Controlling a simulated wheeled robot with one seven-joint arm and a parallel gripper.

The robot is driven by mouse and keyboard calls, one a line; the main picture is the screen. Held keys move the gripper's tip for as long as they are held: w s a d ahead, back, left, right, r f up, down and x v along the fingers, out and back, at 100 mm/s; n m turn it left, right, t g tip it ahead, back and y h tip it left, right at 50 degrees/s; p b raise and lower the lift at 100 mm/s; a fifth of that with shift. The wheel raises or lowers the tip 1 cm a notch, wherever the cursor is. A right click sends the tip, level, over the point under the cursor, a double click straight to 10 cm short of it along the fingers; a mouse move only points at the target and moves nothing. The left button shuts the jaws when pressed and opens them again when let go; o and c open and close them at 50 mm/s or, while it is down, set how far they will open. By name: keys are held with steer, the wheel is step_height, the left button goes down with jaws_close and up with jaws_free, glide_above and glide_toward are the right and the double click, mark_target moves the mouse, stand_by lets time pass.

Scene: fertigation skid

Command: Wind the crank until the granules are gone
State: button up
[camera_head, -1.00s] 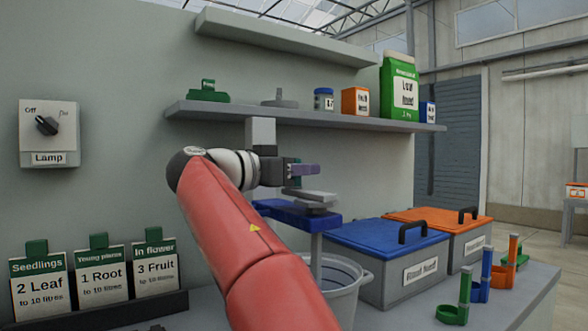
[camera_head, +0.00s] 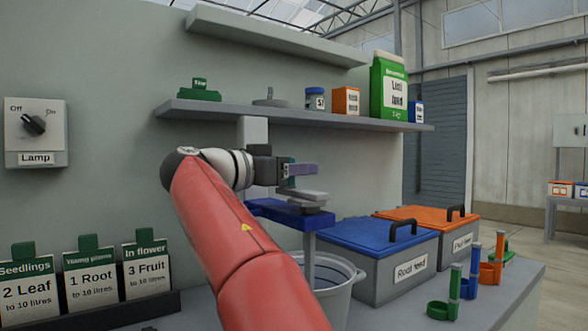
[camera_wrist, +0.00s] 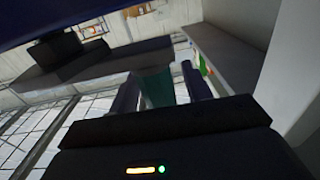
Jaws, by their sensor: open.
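The crank shows in the head view as a flat grey arm (camera_head: 303,194) on a blue bracket (camera_head: 285,211) above a pale bucket (camera_head: 345,283). In the wrist view its dark arm (camera_wrist: 110,66) joins a black hub (camera_wrist: 55,46) beside the blue bracket. A teal upright piece (camera_wrist: 158,86), apparently the crank's knob, stands between my fingers. My gripper (camera_head: 300,170) is open around it, just above the grey arm; the wrist view shows a finger on each side (camera_wrist: 160,92). Whether either finger touches is unclear. No granules are visible; the bucket's inside is mostly hidden.
A wall shelf (camera_head: 290,117) with jars and cartons runs close above my gripper. Blue-lidded (camera_head: 375,238) and orange-lidded (camera_head: 428,219) bins stand to the right, with coloured scoops (camera_head: 454,290) before them. Dose cards (camera_head: 92,280) stand at the left.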

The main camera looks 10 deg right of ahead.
steer(key=v, duration=0.7)
steer(key=shift+a, duration=0.4)
steer(key=shift+s, duration=0.1)
steer(key=shift+c, duration=0.2)
steer(key=shift+a, duration=0.2)
steer(key=shift+c, duration=1.4)
steer(key=v, duration=0.6)
steer(key=shift+w+a+f+p, duration=0.2)
steer(key=shift+a+f+p, duration=0.1)
steer(key=shift+f+p, duration=0.1)
steer(key=c, duration=0.7)
steer(key=v, duration=0.2)
steer(key=s+v, duration=0.1)
steer(key=v, duration=0.2)
steer(key=shift+s+r, duration=0.1)
steer(key=shift+s, duration=0.05)
jaws_close()
steer(key=x, duration=1.4)
steer(key=shift+p, duration=0.45)
